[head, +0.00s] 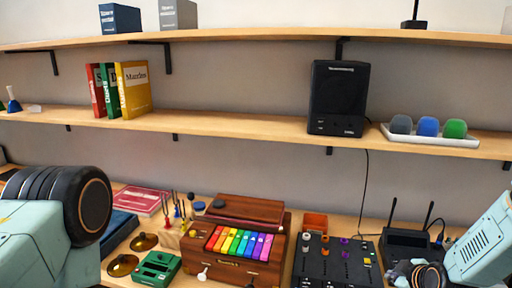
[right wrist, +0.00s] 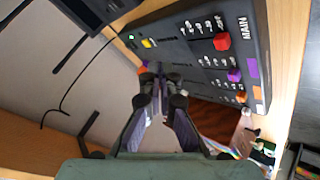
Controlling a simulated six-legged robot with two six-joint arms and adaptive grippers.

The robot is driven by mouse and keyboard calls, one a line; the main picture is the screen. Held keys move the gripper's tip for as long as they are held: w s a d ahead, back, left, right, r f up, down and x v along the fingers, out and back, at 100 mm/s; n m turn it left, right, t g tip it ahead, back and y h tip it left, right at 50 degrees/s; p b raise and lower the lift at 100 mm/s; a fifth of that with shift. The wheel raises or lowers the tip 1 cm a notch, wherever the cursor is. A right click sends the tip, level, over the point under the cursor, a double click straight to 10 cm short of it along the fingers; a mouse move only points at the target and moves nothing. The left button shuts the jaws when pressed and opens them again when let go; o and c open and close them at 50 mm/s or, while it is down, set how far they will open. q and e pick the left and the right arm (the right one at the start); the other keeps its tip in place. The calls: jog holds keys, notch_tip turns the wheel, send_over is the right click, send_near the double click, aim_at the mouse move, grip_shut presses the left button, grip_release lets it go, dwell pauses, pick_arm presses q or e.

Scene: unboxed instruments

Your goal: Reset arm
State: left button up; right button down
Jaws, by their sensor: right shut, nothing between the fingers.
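My right arm comes in at the lower right of the head view, with part of its dark wrist at the bottom edge. In the right wrist view my right gripper (right wrist: 152,78) is shut and empty, its fingertips together in front of the black mixer (right wrist: 195,60). The mixer also shows in the head view (head: 318,262), on the desk left of my right arm. Whether the fingertips touch it I cannot tell. Of my left arm only a pale link and a black joint show at the left of the head view; its gripper is out of the picture.
A wooden box with rainbow keys (head: 241,243), a green device (head: 157,266) and brass cymbals (head: 123,265) crowd the desk. A black router (head: 406,240) stands beside my right arm. A shelf above holds a black speaker (head: 338,98) and a white tray (head: 432,139).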

jog(key=s+f+m, duration=0.1)
jog(key=s+a+m, duration=0.1)
jog(key=m, duration=0.1)
jog(key=s+a+f+m, duration=0.1)
jog(key=s+m, duration=0.1)
jog(key=shift+s+f+g+b, duration=0.1)
jog(key=shift+f+g+b, duration=0.2)
jog(key=shift+g+b, duration=0.1)
jog(key=s+a+f+m+g+b, duration=0.1)
jog(key=s+a+f+g+b, duration=0.1)
jog(key=s+f+b, duration=0.6)
jog(key=s+a+f+m+g+b, duration=0.1)
jog(key=s+a+f+g+b, duration=0.2)
jog(key=s+f, duration=1.1)
jog(key=s+a+f+m+g+b, duration=0.2)
jog(key=s+a+f+b, duration=0.4)
jog(key=s+f+b, duration=0.6)
jog(key=shift+s+g+b, duration=0.5)
jog(key=shift+g+b, duration=0.2)
jog(key=shift+b, duration=0.05)
jog(key=shift+s+r+y, duration=0.1)
jog(key=shift+y, duration=0.2)
